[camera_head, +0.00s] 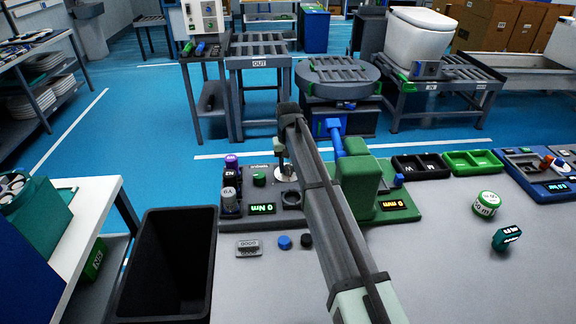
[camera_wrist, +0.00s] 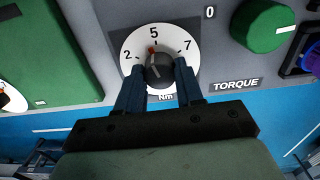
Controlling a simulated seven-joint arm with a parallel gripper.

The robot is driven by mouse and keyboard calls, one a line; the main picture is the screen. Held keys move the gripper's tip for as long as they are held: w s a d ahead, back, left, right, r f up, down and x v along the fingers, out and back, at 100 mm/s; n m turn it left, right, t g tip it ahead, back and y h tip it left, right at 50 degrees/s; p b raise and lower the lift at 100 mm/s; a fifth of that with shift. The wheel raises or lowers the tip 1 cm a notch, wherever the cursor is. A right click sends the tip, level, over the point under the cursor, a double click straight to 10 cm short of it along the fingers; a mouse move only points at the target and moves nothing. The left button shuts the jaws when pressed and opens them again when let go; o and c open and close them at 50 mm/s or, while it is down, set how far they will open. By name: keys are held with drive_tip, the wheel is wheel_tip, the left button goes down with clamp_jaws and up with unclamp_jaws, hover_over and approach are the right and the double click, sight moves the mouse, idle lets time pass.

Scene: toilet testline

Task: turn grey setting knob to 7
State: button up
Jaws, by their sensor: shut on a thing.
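The grey setting knob (camera_wrist: 160,72) sits in the middle of a round white dial (camera_wrist: 135,42) marked 2, 5, 7 and Nm. Its red pointer mark (camera_wrist: 152,49) points up close to the 5, slightly towards the 2 side. My gripper (camera_wrist: 161,76) has its two blue fingers on either side of the knob, shut on it. In the head view my gripper (camera_head: 283,158) reaches down at the torque panel (camera_head: 236,209), and the knob between its fingers cannot be made out there.
A green knob (camera_wrist: 264,27) with a white mark is right of the dial, above the TORQUE label (camera_wrist: 236,84). The panel's display (camera_head: 262,208) reads 0 Nm. A green press-like block (camera_head: 357,185) stands right of my arm. A black bin (camera_head: 168,262) is at front left.

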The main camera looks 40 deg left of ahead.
sight(288, 167)
drive_tip(key=m, duration=1)
drive_tip(key=shift+m, duration=2.3)
drive_tip(key=o, duration=1)
drive_tip(key=shift+o, duration=0.2)
wheel_tip(288, 167, up, 14)
